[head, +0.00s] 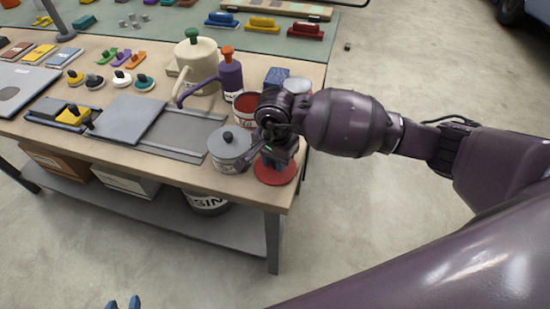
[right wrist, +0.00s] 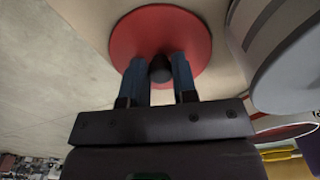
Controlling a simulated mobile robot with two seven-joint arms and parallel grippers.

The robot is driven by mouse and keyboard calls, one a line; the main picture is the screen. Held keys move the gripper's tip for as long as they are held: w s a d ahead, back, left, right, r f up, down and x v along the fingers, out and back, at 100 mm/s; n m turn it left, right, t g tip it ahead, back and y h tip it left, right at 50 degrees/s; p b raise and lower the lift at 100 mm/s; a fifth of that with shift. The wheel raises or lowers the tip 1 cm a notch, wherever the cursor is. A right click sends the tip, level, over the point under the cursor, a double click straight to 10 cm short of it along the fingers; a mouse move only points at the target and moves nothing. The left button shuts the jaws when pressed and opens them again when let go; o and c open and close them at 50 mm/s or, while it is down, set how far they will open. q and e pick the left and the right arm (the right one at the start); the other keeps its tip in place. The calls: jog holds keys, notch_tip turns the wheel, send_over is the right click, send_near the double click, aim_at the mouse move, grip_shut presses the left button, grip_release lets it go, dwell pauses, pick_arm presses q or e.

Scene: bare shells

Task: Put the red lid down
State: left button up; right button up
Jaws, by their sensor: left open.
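The red lid (head: 276,174) is a flat round disc at the front right corner of the table; it also shows in the right wrist view (right wrist: 125,42). It looks level, at or very near the table top. Its dark knob (right wrist: 160,69) stands between the blue fingers of my right gripper (right wrist: 160,72), which look closed against it with no clear gap. In the head view my right gripper (head: 272,158) points down over the lid and hides part of it. Only the blue fingertips of my left gripper (head: 123,304) show, apart and empty, at the bottom edge.
A grey lidded pot (head: 229,150) stands just left of the red lid. An open tin with red contents (head: 246,109), a purple oil can (head: 230,75) and a blue box (head: 277,76) stand behind. The table (head: 279,205) edge is close in front and at right.

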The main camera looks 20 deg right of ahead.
jog(key=o, duration=0.4)
jog(key=shift+c, duration=0.2)
notch_tip(320, 180, up, 12)
jog(key=shift+r+p, duration=0.2)
jog(key=shift+p, duration=0.1)
dwell(0.4)
